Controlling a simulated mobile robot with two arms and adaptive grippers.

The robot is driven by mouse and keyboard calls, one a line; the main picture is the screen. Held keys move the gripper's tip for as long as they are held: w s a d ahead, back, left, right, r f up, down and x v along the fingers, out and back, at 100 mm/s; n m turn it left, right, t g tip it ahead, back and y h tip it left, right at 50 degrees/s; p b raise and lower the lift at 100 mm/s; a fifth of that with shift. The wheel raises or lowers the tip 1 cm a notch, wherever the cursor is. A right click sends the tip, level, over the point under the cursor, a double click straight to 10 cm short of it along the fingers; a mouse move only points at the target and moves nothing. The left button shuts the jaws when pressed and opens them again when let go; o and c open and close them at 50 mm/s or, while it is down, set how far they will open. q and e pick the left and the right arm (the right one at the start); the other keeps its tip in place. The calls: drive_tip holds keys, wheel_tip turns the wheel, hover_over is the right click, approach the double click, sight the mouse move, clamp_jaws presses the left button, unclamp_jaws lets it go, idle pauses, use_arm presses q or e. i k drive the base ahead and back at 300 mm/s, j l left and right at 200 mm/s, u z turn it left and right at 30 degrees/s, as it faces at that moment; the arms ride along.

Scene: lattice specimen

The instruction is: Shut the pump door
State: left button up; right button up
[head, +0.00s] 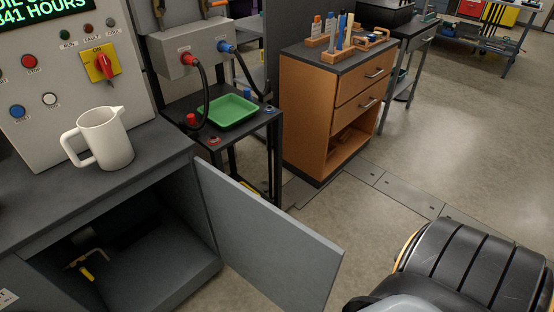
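The grey door (262,236) of the cabinet under the control panel stands wide open, hinged at the cabinet's right front edge and swung out to the right. The dark cabinet interior (150,262) is exposed. It is likely the pump door, though no label on it can be read. Neither of my grippers shows. A dark, ribbed rounded part with an orange edge, at the lower right, looks like part of my arm. It is apart from the door in the picture.
A white jug (108,140) stands on the cabinet top before the control panel (62,75). A black stand with a green tray (228,111) is behind the door. A wooden drawer unit (318,105) stands farther back. Open floor (420,150) lies to the right.

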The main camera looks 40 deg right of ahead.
sight(294, 265)
drive_tip(key=l+u, duration=0.15)
drive_tip(key=l, duration=0.25)
drive_tip(key=k+l+u, duration=0.15)
drive_tip(key=l, duration=0.25)
drive_tip(key=l+u, duration=0.15)
drive_tip(key=l, duration=0.3)
drive_tip(key=k+l+u, duration=0.15)
drive_tip(key=l, duration=0.2)
drive_tip(key=l+u, duration=0.2)
drive_tip(key=l, duration=0.2)
drive_tip(key=k+l+u, duration=0.15)
drive_tip(key=l, duration=0.2)
drive_tip(key=k+l+u, duration=0.15)
drive_tip(key=l, duration=0.2)
drive_tip(key=k, duration=0.05)
